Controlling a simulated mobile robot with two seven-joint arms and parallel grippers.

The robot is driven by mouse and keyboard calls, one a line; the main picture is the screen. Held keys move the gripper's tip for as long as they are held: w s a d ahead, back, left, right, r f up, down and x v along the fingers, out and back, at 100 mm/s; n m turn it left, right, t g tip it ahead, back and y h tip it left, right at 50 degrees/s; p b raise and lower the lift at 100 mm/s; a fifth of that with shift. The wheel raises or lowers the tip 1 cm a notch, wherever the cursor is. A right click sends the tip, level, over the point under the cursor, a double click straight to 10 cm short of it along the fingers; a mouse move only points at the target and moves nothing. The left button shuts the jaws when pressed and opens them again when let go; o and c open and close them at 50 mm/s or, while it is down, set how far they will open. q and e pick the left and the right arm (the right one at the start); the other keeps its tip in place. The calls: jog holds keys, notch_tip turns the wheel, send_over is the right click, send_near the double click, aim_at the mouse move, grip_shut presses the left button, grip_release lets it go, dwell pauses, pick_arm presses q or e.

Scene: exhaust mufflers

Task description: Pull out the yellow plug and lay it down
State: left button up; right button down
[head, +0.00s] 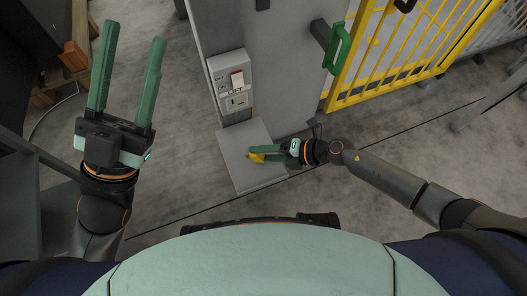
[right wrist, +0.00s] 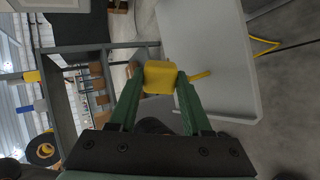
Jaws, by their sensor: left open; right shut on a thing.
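The yellow plug (head: 256,157) is between the green fingertips of my right gripper (head: 263,152), over the grey shelf (head: 234,178) below the switch box in the head view. In the right wrist view, the plug (right wrist: 159,77) is a rounded yellow block gripped on both sides, with a thin yellow part sticking out to the right past one finger. I cannot tell whether the plug touches the shelf. My left gripper (head: 134,32) is open and empty at the upper left, its fingers pointing up and far from the plug.
The switch box (head: 230,85) with a red and white switch is on a grey post behind the shelf. A yellow barred gate (head: 400,50) and a green handle (head: 337,47) are at the upper right. Dark shelving stands at the left edge. Floor is clear left of the shelf.

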jog(key=shift+f+b, duration=1.75)
jog(key=shift+c, duration=1.8)
grip_release()
jog(key=shift+o, duration=0.5)
jog(key=shift+f, duration=0.1)
jog(key=shift+d, duration=0.15)
